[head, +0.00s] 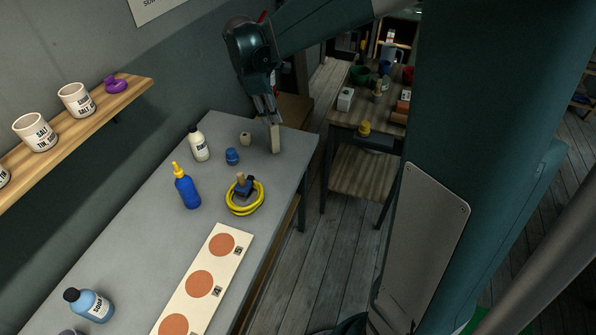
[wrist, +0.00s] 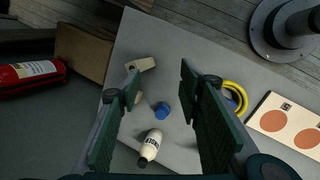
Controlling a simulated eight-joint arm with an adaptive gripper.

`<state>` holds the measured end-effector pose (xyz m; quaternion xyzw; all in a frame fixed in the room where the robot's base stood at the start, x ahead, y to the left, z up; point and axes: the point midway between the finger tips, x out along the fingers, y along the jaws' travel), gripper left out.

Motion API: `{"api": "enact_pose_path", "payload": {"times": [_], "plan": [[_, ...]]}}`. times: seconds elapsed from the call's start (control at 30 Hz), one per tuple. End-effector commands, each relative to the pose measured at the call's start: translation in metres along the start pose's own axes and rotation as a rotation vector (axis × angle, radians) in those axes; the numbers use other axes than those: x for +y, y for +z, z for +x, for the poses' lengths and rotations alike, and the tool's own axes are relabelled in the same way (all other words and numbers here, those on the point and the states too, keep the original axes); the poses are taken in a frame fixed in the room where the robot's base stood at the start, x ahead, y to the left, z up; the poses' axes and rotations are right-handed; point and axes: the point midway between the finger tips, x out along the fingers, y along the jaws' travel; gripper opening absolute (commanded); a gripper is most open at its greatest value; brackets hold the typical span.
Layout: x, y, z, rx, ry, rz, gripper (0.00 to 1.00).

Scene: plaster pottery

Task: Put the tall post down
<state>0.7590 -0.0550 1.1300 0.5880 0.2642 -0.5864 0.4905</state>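The tall post (head: 275,139) is a narrow beige block near the far right corner of the grey table. It appears to stand upright on the tabletop in the head view. In the wrist view the post (wrist: 141,65) shows just past the left fingertip, outside the space between the fingers. My gripper (head: 266,112) is above the post in the head view, its fingertips close to the post's top. In the wrist view my gripper (wrist: 158,77) has its two green fingers wide apart with nothing held. Whether a finger touches the post I cannot tell.
A small beige piece (head: 245,138), a blue pot (head: 232,156) and a white bottle (head: 199,144) stand nearby. A yellow ring (head: 244,197) and a blue bottle (head: 186,188) are nearer. A board with orange discs (head: 213,253) lies in front. A red extinguisher (wrist: 30,74) is beyond the table.

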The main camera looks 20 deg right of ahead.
Motion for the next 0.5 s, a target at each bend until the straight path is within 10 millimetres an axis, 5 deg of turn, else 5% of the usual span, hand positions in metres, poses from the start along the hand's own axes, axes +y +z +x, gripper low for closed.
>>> {"api": "enact_pose_path", "payload": {"times": [0.5], "plan": [[-0.067, 0.033, -0.062, 0.117, 0.051, 0.288, 0.36]]}}
